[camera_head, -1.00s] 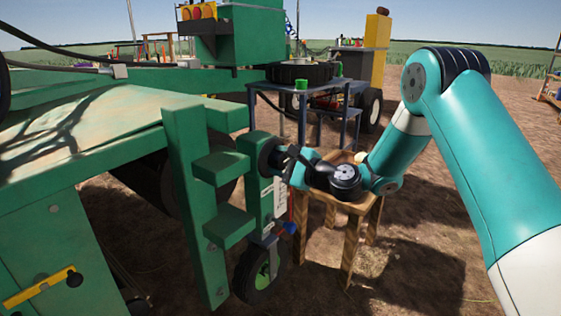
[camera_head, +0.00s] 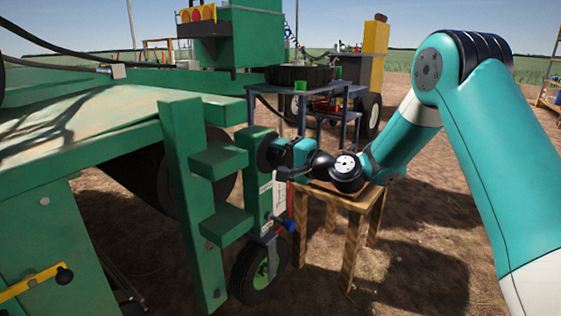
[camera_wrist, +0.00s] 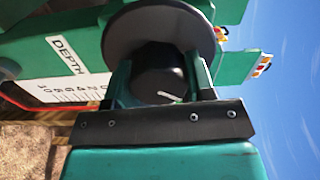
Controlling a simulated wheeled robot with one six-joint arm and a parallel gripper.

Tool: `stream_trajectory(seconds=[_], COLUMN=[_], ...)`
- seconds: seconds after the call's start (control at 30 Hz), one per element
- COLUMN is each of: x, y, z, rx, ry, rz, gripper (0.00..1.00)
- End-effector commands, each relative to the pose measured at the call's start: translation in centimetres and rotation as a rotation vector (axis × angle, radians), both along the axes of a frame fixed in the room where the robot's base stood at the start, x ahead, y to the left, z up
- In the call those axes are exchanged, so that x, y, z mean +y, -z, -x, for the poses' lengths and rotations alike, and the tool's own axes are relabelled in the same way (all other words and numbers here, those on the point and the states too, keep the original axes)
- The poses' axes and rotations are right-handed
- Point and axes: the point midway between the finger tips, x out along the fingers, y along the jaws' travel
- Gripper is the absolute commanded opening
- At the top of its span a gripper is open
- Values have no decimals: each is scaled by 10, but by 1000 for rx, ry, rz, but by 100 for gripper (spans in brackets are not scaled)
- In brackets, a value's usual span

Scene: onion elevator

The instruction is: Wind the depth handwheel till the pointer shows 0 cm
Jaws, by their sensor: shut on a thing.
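The depth handwheel is a dark round disc with a black hub; its rim shows in the wrist view (camera_wrist: 160,20) and its edge in the head view (camera_head: 266,152). My gripper (camera_wrist: 160,72) is shut on the handwheel's hub, one finger on each side. The gripper also shows in the head view (camera_head: 280,153) against the wheel. A white scale (camera_wrist: 65,90) marked DEPTH lies beside the wheel on the green post (camera_head: 257,180). Its numbers are small and sideways in the wrist view. A red strip shows near the scale's edge; I cannot tell the pointer's reading.
A small wheel (camera_head: 262,270) with a green hub stands below the post. A wooden stand (camera_head: 350,225) is close behind my wrist. A blue table (camera_head: 335,90) stands farther back. The green machine frame (camera_head: 185,190) fills the left. Open soil lies to the right.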

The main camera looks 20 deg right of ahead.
Motion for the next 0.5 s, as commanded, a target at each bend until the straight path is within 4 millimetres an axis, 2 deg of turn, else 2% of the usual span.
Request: stream_trajectory(seconds=[0.5], x=[1], y=[0], z=[0], rx=[-275], ry=[1], rz=[374], gripper=[26])
